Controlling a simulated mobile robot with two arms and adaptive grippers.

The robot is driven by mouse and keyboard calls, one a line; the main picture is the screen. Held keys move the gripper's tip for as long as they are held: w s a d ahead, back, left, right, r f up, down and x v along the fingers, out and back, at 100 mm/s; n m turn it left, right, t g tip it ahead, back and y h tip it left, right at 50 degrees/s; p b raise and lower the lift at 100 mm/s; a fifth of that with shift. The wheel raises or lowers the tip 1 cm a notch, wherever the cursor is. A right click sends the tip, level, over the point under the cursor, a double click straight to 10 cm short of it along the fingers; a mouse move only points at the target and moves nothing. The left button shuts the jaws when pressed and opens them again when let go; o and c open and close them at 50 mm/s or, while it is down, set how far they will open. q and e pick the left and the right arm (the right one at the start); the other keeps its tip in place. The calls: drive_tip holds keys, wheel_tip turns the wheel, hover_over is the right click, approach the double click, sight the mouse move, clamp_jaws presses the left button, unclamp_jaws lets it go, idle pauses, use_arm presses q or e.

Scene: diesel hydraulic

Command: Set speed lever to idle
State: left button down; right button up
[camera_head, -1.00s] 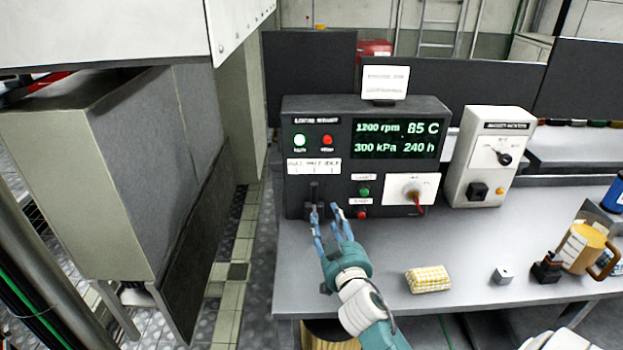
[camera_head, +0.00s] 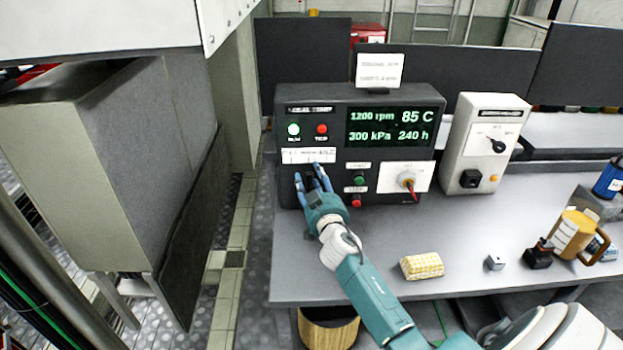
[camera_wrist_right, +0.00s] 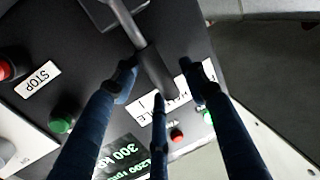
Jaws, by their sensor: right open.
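The control panel (camera_head: 330,110) stands on the bench, its display (camera_head: 392,127) reading 1200 rpm. My right gripper (camera_head: 309,178) is at the lower left of the panel, fingers spread, under a white label strip (camera_head: 309,155). The speed lever is mostly hidden by the fingers in the head view. In the right wrist view the lever (camera_wrist_right: 152,68) is a grey rod with a dark grip. It lies between the open blue fingers, its end near the label strip. I cannot tell whether any finger touches it. My left gripper is not in view.
A smaller grey instrument box (camera_head: 484,150) stands further right.

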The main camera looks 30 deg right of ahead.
clamp_jaws()
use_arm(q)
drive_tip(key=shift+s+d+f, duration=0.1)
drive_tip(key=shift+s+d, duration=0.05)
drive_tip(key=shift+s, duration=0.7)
use_arm(e)
drive_tip(key=shift+f, duration=0.1)
